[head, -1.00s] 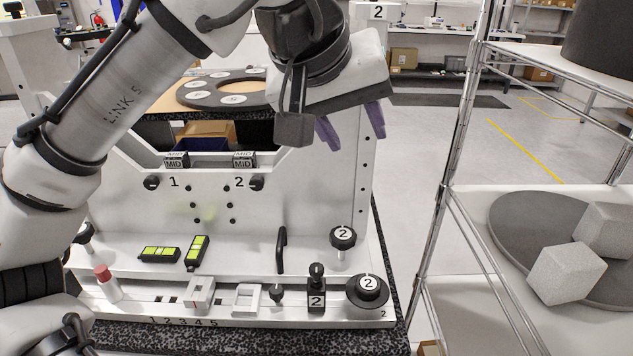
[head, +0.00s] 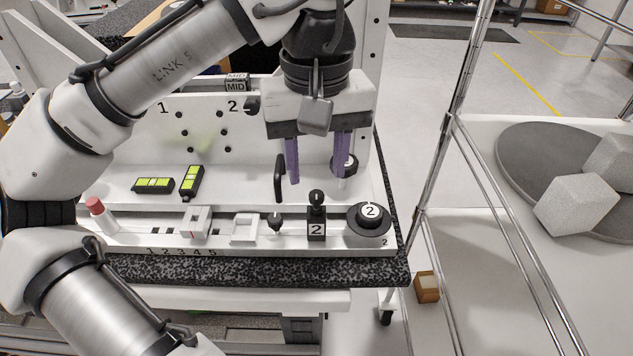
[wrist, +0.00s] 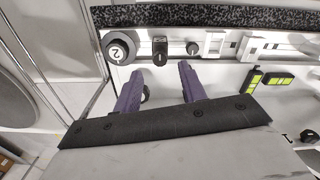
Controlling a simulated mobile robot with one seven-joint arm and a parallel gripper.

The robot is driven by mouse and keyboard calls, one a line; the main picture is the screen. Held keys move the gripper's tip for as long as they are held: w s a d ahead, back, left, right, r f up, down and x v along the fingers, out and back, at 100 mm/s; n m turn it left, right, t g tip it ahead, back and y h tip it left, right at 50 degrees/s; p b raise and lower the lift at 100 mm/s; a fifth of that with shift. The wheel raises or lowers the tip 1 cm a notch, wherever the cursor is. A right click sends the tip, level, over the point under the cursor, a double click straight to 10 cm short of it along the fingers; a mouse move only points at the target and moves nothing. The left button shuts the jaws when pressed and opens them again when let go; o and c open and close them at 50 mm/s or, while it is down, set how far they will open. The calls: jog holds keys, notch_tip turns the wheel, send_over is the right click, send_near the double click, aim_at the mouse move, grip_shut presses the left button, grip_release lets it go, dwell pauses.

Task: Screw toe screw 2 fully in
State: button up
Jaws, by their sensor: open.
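The black knob marked 2 on a thin upright stem (head: 352,163) stands on the fixture's white ledge at the right. I take it as toe screw 2. My gripper (head: 318,180) points down with its two purple fingers open and empty. In the head view its right finger covers part of the knob, hiding most of its label. In the wrist view a dark edge of the knob (wrist: 146,93) shows beside the left finger, which hides the rest. The fingers are not closed around the knob. I cannot tell whether a finger touches it.
A wide round knob marked 2 (head: 370,212) and a black upright part marked 2 (head: 316,225) stand in front. A black handle (head: 279,178) rises left of the fingers. A wire rack (head: 452,125) stands right.

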aim_at(317, 194)
jog(key=shift+f, duration=1.95)
jog(key=shift+c, duration=0.2)
grip_shut()
jog(key=shift+r+m+p, duration=0.15)
jog(key=shift+m+p, duration=0.25)
